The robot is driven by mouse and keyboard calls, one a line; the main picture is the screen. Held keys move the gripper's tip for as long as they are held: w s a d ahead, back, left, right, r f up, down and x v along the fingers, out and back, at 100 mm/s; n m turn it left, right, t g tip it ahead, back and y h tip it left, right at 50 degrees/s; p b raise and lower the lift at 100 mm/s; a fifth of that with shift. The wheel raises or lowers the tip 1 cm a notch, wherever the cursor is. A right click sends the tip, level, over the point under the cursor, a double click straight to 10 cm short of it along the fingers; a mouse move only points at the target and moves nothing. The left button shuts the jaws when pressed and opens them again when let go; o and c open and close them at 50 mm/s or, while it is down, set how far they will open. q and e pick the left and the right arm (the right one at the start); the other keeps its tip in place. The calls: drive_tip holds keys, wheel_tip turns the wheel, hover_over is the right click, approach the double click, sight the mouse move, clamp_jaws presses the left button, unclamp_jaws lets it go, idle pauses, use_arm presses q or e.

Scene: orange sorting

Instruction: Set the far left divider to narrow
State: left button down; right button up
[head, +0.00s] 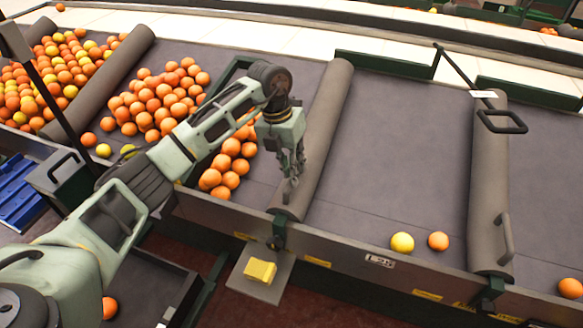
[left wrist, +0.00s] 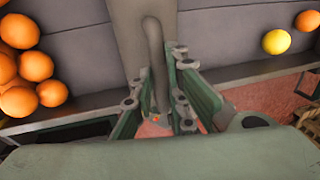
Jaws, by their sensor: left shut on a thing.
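A long grey padded divider (head: 327,130) crosses the sorting table near the middle of the head view, with oranges to its left and a mostly bare lane to its right. My left gripper (head: 292,176) is at this divider's near end, shut on its handle. In the left wrist view the curved grey handle (left wrist: 154,55) runs between the two fingers of my left gripper (left wrist: 158,100), and the divider (left wrist: 128,25) lies beneath it. The gripper hides much of the handle in the head view. My right gripper is not in view.
Another grey divider (head: 489,190) with a handle (head: 505,238) stands to the right. A further divider (head: 105,80) lies left, between orange piles. A yellow orange (head: 402,242) and an orange one (head: 438,241) lie in the right lane. A yellow block (head: 261,271) sits on a front plate.

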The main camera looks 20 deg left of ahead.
use_arm(q)
drive_tip(key=d+b, duration=0.1)
drive_tip(key=d, duration=1)
drive_tip(key=shift+s+d, duration=0.2)
drive_tip(key=c, duration=1.7)
unclamp_jaws()
drive_tip(key=shift+d, duration=0.15)
drive_tip(key=shift+c, duration=0.2)
wheel_tip(320, 180, up, 12)
drive_tip(key=a, duration=0.2)
drive_tip(key=shift+a, duration=0.25)
